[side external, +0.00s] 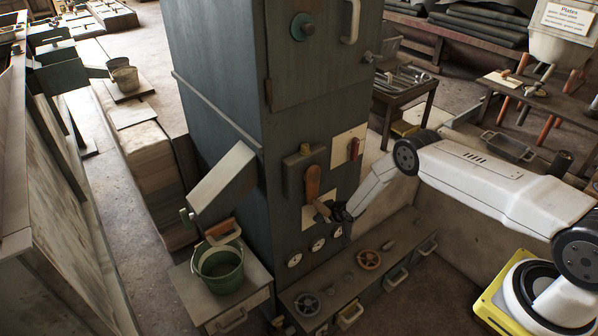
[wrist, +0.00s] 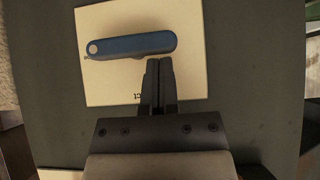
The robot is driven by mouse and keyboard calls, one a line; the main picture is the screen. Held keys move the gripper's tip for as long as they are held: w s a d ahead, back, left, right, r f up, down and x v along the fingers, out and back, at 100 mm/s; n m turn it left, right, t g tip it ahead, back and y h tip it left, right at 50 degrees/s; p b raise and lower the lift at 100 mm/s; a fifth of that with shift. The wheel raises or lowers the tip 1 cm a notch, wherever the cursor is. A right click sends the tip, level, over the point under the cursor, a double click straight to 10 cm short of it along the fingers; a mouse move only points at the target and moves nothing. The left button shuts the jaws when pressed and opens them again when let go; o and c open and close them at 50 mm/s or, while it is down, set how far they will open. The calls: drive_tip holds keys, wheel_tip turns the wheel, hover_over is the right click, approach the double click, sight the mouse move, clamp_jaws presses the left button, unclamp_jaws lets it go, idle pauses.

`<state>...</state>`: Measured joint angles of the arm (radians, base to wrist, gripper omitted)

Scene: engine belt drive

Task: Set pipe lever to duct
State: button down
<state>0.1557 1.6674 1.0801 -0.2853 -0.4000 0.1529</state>
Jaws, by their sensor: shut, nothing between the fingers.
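In the wrist view a blue lever (wrist: 131,46) lies nearly crosswise on a cream plate (wrist: 104,84), with a pale round spot at its left end. My gripper (wrist: 158,64) is shut and empty, its fingertips at the lower edge of the lever's right part; I cannot tell whether they touch. Small lettering on the plate is partly hidden behind the fingers and unreadable. In the side view my gripper (side external: 337,210) is at the dark cabinet's front, by a cream plate (side external: 308,217). An orange-brown lever (side external: 313,182) stands upright just above, and a red lever (side external: 354,148) sits on another plate.
Round gauges (side external: 318,245) are below the gripper. A green bucket (side external: 218,268) stands under a chute (side external: 222,177) at left. A tool table (side external: 405,88) is behind at right.

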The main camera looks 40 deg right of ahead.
drive_tip(key=shift+a+f, duration=0.4)
idle(0.6)
drive_tip(key=shift+a+f, duration=0.15)
drive_tip(key=shift+f, duration=0.05)
drive_tip(key=shift+a+f, duration=0.2)
drive_tip(key=shift+f, duration=0.4)
drive_tip(key=shift+a+f+n+h, duration=0.15)
drive_tip(key=shift+f+n+h, duration=0.5)
drive_tip(key=shift+h, duration=0.55)
drive_tip(key=shift+d+f+n+h, duration=0.3)
drive_tip(key=shift+f+n+h, duration=0.1)
drive_tip(key=shift+f+h, duration=0.25)
drive_tip(key=shift+d+f+n+h, duration=0.25)
drive_tip(key=shift+f+n+h, duration=0.1)
drive_tip(key=shift+f+h, duration=0.3)
